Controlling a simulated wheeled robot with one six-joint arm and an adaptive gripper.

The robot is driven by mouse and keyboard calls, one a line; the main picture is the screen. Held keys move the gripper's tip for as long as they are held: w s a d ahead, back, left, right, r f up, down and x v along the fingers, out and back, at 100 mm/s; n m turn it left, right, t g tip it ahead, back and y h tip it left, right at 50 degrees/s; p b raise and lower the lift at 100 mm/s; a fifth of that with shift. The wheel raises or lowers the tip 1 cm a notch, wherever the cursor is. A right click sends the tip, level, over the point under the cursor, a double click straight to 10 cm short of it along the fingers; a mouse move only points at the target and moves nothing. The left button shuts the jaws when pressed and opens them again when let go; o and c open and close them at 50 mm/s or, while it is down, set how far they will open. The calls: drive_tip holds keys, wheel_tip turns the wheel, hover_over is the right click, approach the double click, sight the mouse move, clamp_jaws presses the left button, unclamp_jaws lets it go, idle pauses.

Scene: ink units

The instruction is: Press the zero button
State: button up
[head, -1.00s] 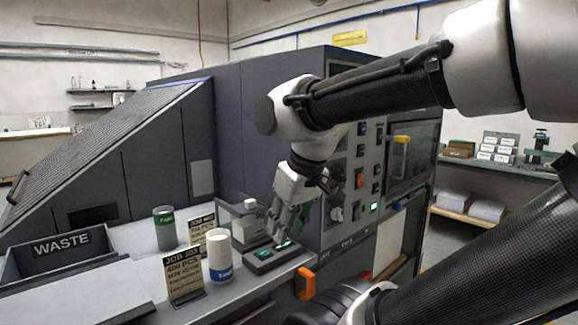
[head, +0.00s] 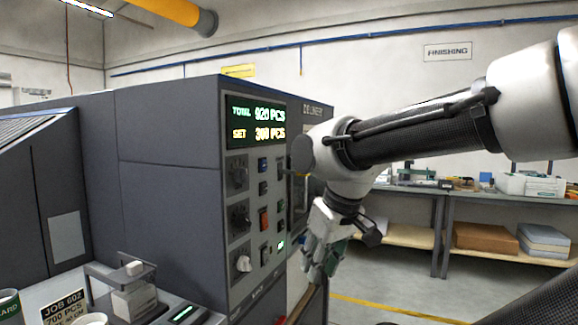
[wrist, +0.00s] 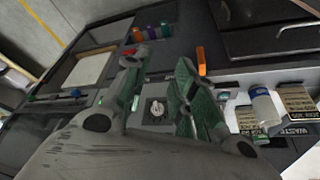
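The control panel (head: 254,250) on the dark machine carries a display (head: 256,124) reading TOTAL 920 PCS and SET 300 PCS. The button labels are too small to read, so I cannot tell which is zero. My gripper (head: 322,262) hangs pointing down, in front of the panel's right side in the head view.
A small scale-like device (head: 130,290) and a dark unit with a lit green display (head: 182,314) stand at the lower left. A JOB sign (head: 66,305) is beside them. An orange handle (wrist: 201,60) juts out in the wrist view. Shelves (head: 440,200) stand behind at right.

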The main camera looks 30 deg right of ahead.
idle(0.4)
clamp_jaws()
idle(1.1)
